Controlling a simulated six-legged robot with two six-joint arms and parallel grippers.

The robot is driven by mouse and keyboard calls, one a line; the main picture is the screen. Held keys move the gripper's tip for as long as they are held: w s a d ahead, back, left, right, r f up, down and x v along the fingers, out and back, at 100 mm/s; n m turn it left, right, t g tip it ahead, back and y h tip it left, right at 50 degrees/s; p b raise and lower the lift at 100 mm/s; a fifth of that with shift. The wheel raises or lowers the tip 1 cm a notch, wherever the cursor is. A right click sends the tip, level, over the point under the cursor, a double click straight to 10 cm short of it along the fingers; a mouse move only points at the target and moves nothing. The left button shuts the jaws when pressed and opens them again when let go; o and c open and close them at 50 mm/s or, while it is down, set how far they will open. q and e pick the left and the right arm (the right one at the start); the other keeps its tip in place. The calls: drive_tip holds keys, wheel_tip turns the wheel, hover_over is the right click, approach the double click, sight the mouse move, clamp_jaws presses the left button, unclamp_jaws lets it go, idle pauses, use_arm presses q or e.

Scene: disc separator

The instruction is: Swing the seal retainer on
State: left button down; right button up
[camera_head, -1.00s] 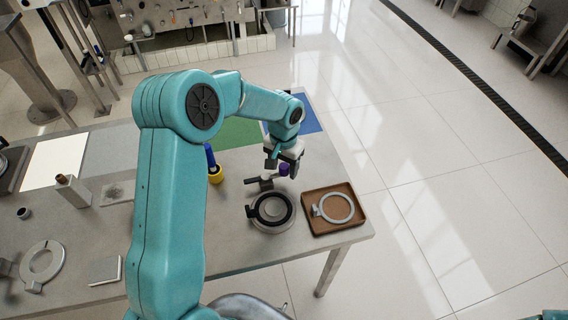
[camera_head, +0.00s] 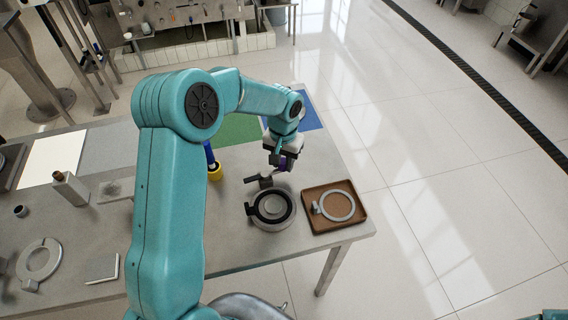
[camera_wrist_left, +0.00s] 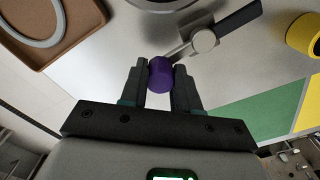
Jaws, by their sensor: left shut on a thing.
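My left gripper (camera_head: 285,163) is above the table's far right part, shut on a small purple knob (camera_wrist_left: 161,75). In the wrist view the knob sits between both fingertips (camera_wrist_left: 160,84), close to a grey round post with a dark bar (camera_wrist_left: 234,21). The head view shows this post and bar (camera_head: 264,181) just left of the gripper. A black ring with a side tab (camera_head: 254,213) lies on a round grey base in front of it. I cannot tell which part is the seal retainer.
A brown tray (camera_head: 357,222) holding a grey ring (camera_head: 336,206) stands at the right table edge. A yellow-and-blue tool (camera_head: 214,171) stands left of the gripper. Green (camera_head: 238,131) and blue (camera_head: 309,120) areas lie behind. Another grey ring (camera_head: 40,262) lies far left.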

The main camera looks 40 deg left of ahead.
use_arm(q)
drive_tip(key=n+b, duration=0.1)
drive_tip(key=a+n+b, duration=0.1)
drive_tip(key=shift+w+a+f+n, duration=0.1)
drive_tip(key=shift+w+f+n, duration=0.1)
drive_tip(key=shift+w+n, duration=0.15)
drive_tip(key=a+n+b, duration=0.1)
drive_tip(key=n, duration=0.1)
drive_tip(key=a+n+b, duration=0.1)
drive_tip(key=n, duration=0.1)
drive_tip(key=shift+w+r+n+b, duration=0.1)
drive_tip(key=shift+n+b, duration=0.15)
drive_tip(key=shift+b, duration=0.05)
drive_tip(key=a+n, duration=0.1)
drive_tip(key=n+b, duration=0.1)
drive_tip(key=n, duration=0.1)
drive_tip(key=shift+s+a+n, duration=0.2)
drive_tip(key=shift+a+n, duration=0.1)
drive_tip(key=shift+a, duration=0.1)
drive_tip(key=shift+s+a+r+n+b, duration=0.15)
drive_tip(key=shift+a+n+b, duration=0.15)
drive_tip(key=shift+n, duration=0.35)
drive_tip(key=shift+s+a+f+n+b, duration=0.15)
drive_tip(key=shift+a+n+b, duration=0.15)
drive_tip(key=shift+n, duration=0.4)
drive_tip(key=shift+s+a+r+n+b, duration=0.2)
drive_tip(key=shift+n+b, duration=0.15)
drive_tip(key=shift+n, duration=0.3)
drive_tip(key=c, duration=0.8)
unclamp_jaws()
